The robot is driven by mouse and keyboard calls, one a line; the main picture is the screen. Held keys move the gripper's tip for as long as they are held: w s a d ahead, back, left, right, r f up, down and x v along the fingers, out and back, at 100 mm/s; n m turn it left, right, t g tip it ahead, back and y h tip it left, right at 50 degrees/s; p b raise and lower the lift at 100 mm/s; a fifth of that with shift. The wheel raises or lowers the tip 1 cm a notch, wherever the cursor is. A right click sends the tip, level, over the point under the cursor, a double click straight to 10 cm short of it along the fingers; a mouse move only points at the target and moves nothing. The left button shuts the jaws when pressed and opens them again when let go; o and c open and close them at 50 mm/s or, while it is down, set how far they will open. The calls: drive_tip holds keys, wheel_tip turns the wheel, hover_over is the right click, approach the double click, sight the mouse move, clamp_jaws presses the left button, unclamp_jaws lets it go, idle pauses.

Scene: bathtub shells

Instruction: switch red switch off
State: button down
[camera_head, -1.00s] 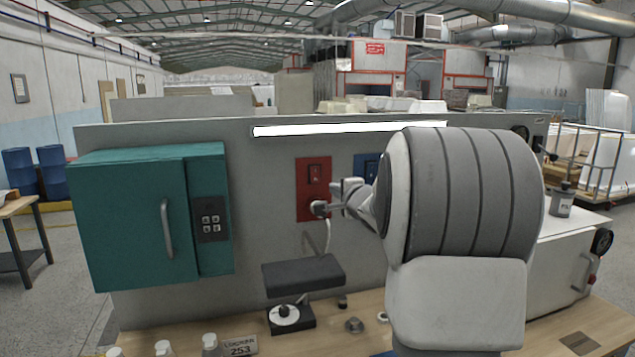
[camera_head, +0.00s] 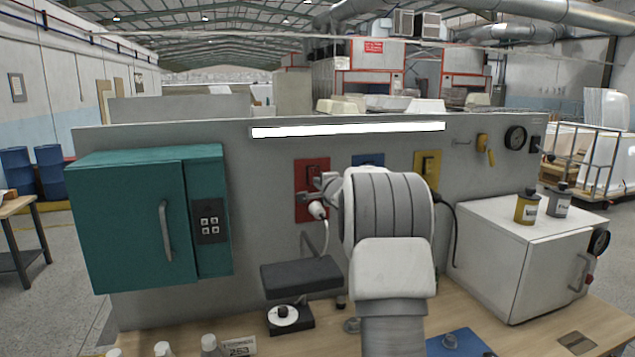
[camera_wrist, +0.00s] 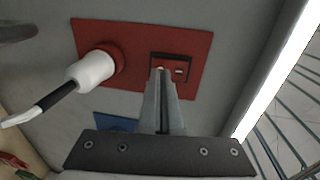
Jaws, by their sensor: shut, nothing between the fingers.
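The red plate (camera_head: 300,177) is mounted on the grey back panel, with a rocker switch in its upper part and a white plug (camera_head: 317,210) in its socket below. In the wrist view, the red plate (camera_wrist: 203,45) holds the dark red switch (camera_wrist: 183,69) and the white plug (camera_wrist: 92,70). My gripper (camera_wrist: 161,72) is shut and empty, its fingertips at the switch's edge and overlapping part of it. Whether the tips touch it, I cannot tell. In the head view, my gripper (camera_head: 322,190) is in front of the plate and partly hides the switch.
A blue plate (camera_head: 368,159) and a yellow plate (camera_head: 427,165) are to the right, partly behind my arm. A teal cabinet (camera_head: 130,215) hangs at left. A dark grey stand (camera_head: 300,275) is below the plug. A white box (camera_head: 500,260) stands at right.

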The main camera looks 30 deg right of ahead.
drive_tip(key=shift+w+d+f, duration=0.1)
drive_tip(key=shift+w, duration=0.3)
drive_tip(key=shift+f, duration=0.1)
drive_tip(key=shift+w+f+b, duration=0.1)
drive_tip(key=shift+f+b, duration=0.1)
drive_tip(key=shift+b, duration=0.4)
drive_tip(key=t+b, duration=0.1)
drive_tip(key=b, duration=0.2)
drive_tip(key=shift+w+f, duration=0.1)
drive_tip(key=shift+f, duration=0.1)
drive_tip(key=shift+r+p, duration=0.3)
drive_tip(key=shift+r, duration=0.2)
drive_tip(key=shift+f, duration=0.1)
